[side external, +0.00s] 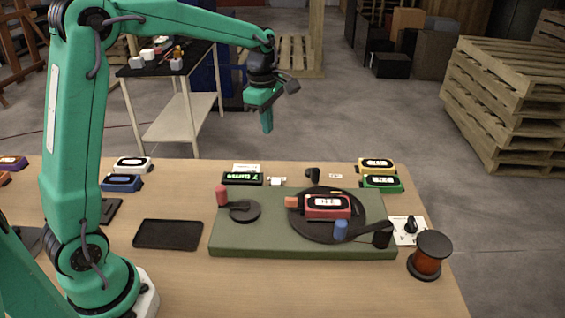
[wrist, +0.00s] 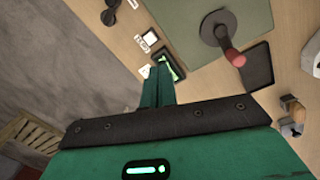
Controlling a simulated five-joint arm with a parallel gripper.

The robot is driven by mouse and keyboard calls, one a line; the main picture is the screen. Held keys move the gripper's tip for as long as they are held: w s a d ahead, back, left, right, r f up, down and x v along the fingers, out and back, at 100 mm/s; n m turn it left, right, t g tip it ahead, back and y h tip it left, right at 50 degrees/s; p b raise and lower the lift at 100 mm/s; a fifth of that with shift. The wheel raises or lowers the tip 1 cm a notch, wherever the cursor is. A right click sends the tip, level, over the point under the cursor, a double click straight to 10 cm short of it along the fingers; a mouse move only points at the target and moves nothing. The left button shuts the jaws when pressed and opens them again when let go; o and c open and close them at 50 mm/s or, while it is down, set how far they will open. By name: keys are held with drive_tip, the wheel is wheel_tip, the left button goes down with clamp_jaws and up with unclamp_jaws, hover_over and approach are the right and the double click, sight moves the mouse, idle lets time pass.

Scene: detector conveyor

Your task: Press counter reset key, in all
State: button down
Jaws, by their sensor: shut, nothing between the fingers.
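A small counter with a green lit display (side external: 243,178) stands at the back edge of the green base; it also shows in the wrist view (wrist: 172,66). My gripper (side external: 267,128) is shut and empty, pointing down, well above the table and apart from the key. In the wrist view its shut fingertips (wrist: 157,76) appear beside the display.
The green base (side external: 270,238) carries a dark turntable (side external: 325,238) with a red detector (side external: 327,206), and a red-handled crank (side external: 222,195). Yellow (side external: 377,166) and green (side external: 382,183) detectors stand at right. A black tray (side external: 168,234) lies empty at left.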

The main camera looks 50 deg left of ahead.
sight(275, 181)
drive_tip(key=w+a+f+n+g, duration=0.1)
drive_tip(key=w+a+f+n, duration=0.1)
drive_tip(key=w+f+n, duration=0.2)
drive_tip(key=shift+w+f+n, duration=0.15)
drive_tip(key=shift+f+n, duration=0.25)
drive_tip(key=shift+f, duration=0.05)
drive_tip(key=shift+f, duration=0.15)
wheel_tip(275, 181, down, 14)
drive_tip(key=shift+r, duration=0.15)
idle(0.7)
drive_tip(key=shift+f, duration=1.2)
drive_tip(key=shift+r, duration=0.15)
wheel_tip(275, 181, up, 15)
drive_tip(key=shift+w, duration=0.2)
